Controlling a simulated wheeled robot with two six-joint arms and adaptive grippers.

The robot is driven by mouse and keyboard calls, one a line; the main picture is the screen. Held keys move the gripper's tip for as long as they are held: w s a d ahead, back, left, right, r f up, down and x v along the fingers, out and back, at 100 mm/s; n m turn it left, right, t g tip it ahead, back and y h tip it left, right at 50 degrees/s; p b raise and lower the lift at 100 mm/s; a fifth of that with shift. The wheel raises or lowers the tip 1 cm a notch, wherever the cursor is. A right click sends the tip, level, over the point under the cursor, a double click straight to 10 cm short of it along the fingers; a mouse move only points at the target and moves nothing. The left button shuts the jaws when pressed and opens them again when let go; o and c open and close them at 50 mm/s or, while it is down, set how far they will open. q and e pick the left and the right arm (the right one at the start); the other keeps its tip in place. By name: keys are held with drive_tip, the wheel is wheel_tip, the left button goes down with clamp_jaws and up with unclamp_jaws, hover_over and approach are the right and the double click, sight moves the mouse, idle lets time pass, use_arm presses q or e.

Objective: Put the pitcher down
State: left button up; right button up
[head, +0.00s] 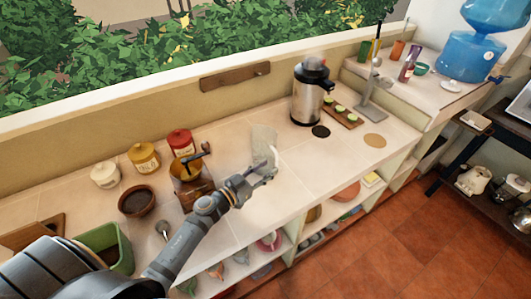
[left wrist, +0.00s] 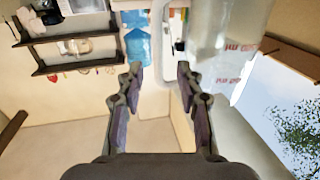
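The clear pitcher (head: 264,138) is upright over the middle of the pale counter (head: 305,160); I cannot tell whether its base touches. It also shows in the left wrist view (left wrist: 222,45), see-through with red marks, beside the fingers. Its whitish handle (left wrist: 158,62) is seen between and just beyond the fingertips. My left gripper (head: 269,169) is at the handle side of the pitcher. In the left wrist view my left gripper (left wrist: 159,76) has its fingers spread, with gaps beside the handle. My right gripper is in no view.
A grinder (head: 190,175) with a blue-tipped crank, jars (head: 145,158) and a brown bowl (head: 137,202) stand left of the pitcher. A steel juicer (head: 310,92) and a board (head: 343,114) with green pieces stand to the right.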

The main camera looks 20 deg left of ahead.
sight(277, 162)
use_arm(q)
drive_tip(key=p+x, duration=0.1)
drive_tip(key=x, duration=0.3)
drive_tip(key=shift+w+d+r, duration=0.1)
drive_tip(key=shift+w+d, duration=0.1)
drive_tip(key=shift+d, duration=0.1)
drive_tip(key=shift+w+d, duration=0.15)
drive_tip(key=shift+w, duration=0.25)
drive_tip(key=shift+s, duration=0.2)
drive_tip(key=c, duration=0.4)
clamp_jaws()
